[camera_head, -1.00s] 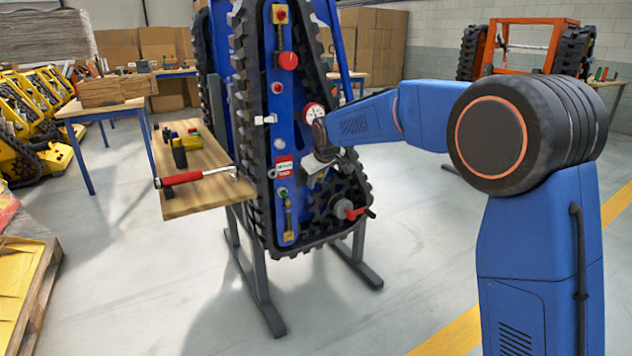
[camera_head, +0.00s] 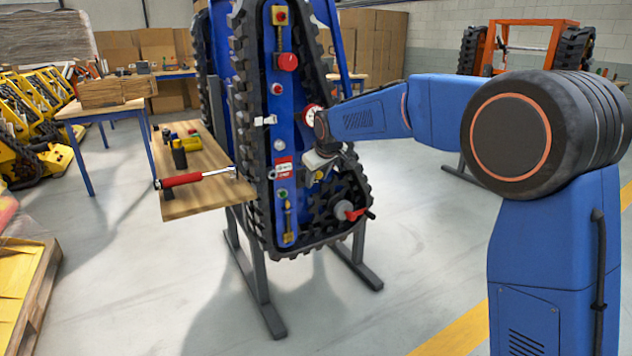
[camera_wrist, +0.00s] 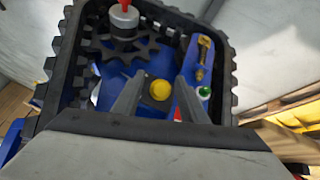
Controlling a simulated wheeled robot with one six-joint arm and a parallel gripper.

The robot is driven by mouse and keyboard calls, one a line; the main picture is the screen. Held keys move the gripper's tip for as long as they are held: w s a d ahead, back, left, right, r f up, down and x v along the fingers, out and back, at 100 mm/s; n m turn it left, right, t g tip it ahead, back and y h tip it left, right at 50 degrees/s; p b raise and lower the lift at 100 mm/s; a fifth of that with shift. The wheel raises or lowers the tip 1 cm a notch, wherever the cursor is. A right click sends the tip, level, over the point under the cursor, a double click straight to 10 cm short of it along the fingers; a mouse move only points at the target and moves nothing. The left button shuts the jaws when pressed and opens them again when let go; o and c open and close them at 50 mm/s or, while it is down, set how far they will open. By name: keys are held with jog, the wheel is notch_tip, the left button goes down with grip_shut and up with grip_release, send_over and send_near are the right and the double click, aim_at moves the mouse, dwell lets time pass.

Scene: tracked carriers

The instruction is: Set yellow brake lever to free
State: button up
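A round yellow knob (camera_wrist: 160,90) shows in the wrist view against the blue panel; I take it for the end of the yellow brake lever, seen nearly end-on. Its shaft and its set position are hidden. In the head view a small yellow spot (camera_head: 319,175) shows just below my gripper (camera_head: 316,162), on the lower part of the upright tracked carrier (camera_head: 245,130). In the wrist view my gripper (camera_wrist: 160,79) is open, one finger on each side of the knob, with gaps between. I cannot tell how far the knob lies beyond the fingertips.
A red-handled crank (camera_head: 352,212) and toothed sprocket (camera_wrist: 125,47) are close by. A brass fitting (camera_wrist: 203,58) and green button (camera_wrist: 204,92) lie right of the fingers in the wrist view. A wooden shelf (camera_head: 205,195) with tools is left of the carrier.

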jog(key=v, duration=1.4)
jog(key=shift+r, duration=0.35)
jog(key=shift+s, duration=0.1)
jog(key=s+d+f+m+h, duration=0.25)
jog(key=s+d+m, duration=0.25)
jog(key=s+d, duration=1.7)
jog(key=s+d+f+m, duration=0.1)
jog(key=s+d+f, duration=0.2)
jog(key=s+f, duration=0.2)
jog(key=s+d+f+m+g, duration=0.1)
jog(key=s+d+f, duration=0.3)
jog(key=s, duration=0.6)
jog(key=s+d+f+m, duration=0.2)
jog(key=s+d+f, duration=0.1)
jog(key=s+f, duration=0.2)
jog(key=shift+s+d+f+g, duration=0.3)
jog(key=shift+s+f+g, duration=0.1)
jog(key=shift+s, duration=0.75)
